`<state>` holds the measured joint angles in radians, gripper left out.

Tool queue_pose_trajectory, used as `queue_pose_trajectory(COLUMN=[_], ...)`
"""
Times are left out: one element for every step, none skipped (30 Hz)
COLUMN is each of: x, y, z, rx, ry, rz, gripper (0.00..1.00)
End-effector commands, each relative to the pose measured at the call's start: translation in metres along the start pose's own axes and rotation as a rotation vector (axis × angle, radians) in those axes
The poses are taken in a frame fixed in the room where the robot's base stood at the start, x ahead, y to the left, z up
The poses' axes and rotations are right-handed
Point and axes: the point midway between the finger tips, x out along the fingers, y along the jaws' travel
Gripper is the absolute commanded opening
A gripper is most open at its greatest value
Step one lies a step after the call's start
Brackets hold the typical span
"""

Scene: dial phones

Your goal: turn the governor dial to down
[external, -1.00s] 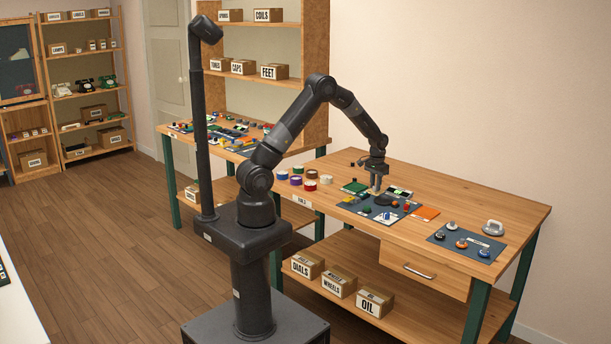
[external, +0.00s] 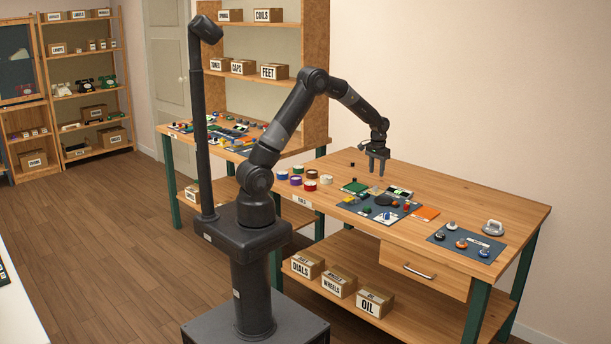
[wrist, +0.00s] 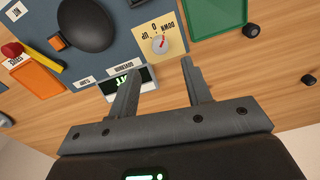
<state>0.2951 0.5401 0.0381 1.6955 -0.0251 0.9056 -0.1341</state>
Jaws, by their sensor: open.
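The governor dial (wrist: 160,43) is a small pale round knob with a red mark. It sits on a cream plate (wrist: 178,48) lettered UP, 0 and DOWN, upside down in the wrist view. The mark is too small to tell exactly where it points. A GOVERNOR label (wrist: 122,65) lies beside the plate. My gripper (wrist: 161,70) is open and empty, its fingers apart, with the dial showing just beyond the gap between the tips. In the external view my gripper (external: 377,172) hangs above the bench, clear of the parts, and the dial is hard to make out.
A green tray (wrist: 218,18) lies beside the dial plate. A large dark dome (wrist: 85,26) and an orange pad (wrist: 38,80) are on the other side. A small lit display (wrist: 125,85) is partly behind my finger. Two small black parts lie on the bare wood, one here (wrist: 251,30).

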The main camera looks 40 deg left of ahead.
Motion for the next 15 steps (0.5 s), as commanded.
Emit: queue_pose_trajectory(x=[-0.009, -0.014, -0.02, -0.023, -0.026, -0.029, -0.031, -0.033, -0.034, -0.035, -0.035, -0.035, -0.035, -0.035, -0.035], y=[0.0, 0.0, 0.0, 0.0, 0.0, 0.0, 0.0, 0.0, 0.0, 0.0, 0.0, 0.0, 0.0, 0.0, 0.0], z=[0.0, 0.0, 0.0, 0.0, 0.0, 0.0, 0.0, 0.0, 0.0, 0.0, 0.0, 0.0, 0.0, 0.0, 0.0], rx=[0.0, 0.0, 0.0, 0.0, 0.0, 0.0, 0.0, 0.0, 0.0, 0.0, 0.0, 0.0, 0.0, 0.0, 0.0], ry=[0.002, 0.001, 0.002, 0.001, 0.001, 0.001, 0.0, 0.0, -0.001, -0.001, -0.001, -0.002, -0.002, -0.002, -0.002], rz=[0.0, 0.0, 0.0, 0.0, 0.0, 0.0, 0.0, 0.0, 0.0, 0.0, 0.0, 0.0, 0.0, 0.0, 0.0], gripper=[0.45, 0.45, 0.45, 0.45, 0.45, 0.45, 0.45, 0.45, 0.45, 0.45, 0.45, 0.45, 0.45, 0.45, 0.45])
